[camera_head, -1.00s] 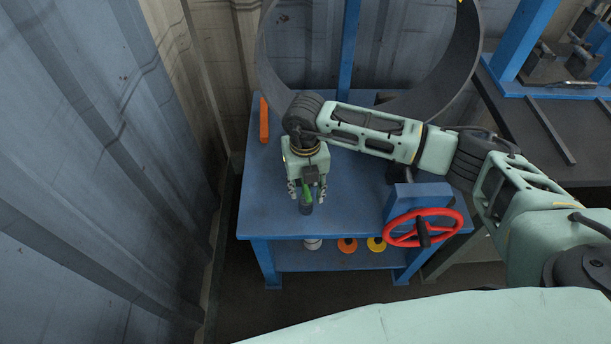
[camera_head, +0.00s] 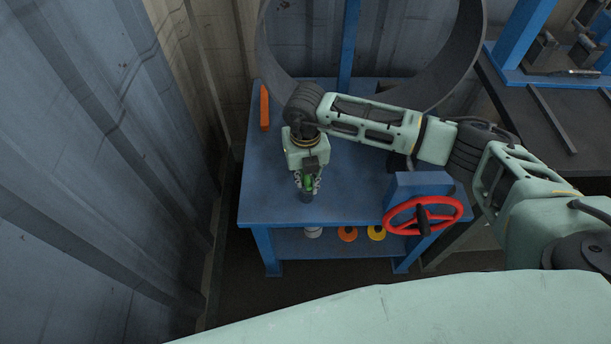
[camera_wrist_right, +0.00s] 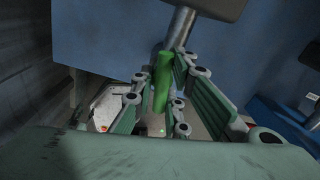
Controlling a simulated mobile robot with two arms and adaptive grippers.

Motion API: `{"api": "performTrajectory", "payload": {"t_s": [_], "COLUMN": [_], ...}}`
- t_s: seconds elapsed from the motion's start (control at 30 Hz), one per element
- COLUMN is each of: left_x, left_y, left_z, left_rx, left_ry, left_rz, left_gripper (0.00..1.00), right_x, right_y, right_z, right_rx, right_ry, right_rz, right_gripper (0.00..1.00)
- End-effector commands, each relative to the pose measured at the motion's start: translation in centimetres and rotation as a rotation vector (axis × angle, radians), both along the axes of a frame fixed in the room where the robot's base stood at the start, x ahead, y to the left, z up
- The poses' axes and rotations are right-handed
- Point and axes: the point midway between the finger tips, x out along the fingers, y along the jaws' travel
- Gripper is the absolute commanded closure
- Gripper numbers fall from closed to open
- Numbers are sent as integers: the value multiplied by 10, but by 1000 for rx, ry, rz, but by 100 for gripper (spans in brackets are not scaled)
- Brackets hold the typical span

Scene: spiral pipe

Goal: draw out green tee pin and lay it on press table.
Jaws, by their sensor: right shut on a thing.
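The green tee pin (camera_head: 308,182) is at the front left of the blue press table (camera_head: 350,196), with a dark grey cylinder (camera_head: 305,196) just below it. My right gripper (camera_head: 307,185) points down there and is shut on the pin's green part. In the right wrist view the green bar (camera_wrist_right: 162,82) lies between the ribbed fingers, and a grey metal cylinder (camera_wrist_right: 180,28) runs on from it towards a dark block. I cannot tell how far the pin sits in anything. My left gripper is not in view.
A red handwheel (camera_head: 422,217) is on the table's front right. A large grey ring (camera_head: 462,60) stands at the back. An orange bar (camera_head: 265,107) lies at the left edge. The middle of the tabletop is clear. A corrugated wall (camera_head: 90,150) is on the left.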

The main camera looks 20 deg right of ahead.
Motion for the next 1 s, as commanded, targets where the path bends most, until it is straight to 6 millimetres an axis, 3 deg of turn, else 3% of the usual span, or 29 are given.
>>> {"api": "performTrajectory", "payload": {"t_s": [1.0], "left_x": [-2], "left_y": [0], "left_z": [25], "left_rx": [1], "left_ry": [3], "left_rz": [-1], "left_gripper": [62], "right_x": [1], "right_y": [-3], "right_z": [35], "right_rx": [-7], "right_ry": [0], "right_rz": [-3], "right_gripper": [100]}}
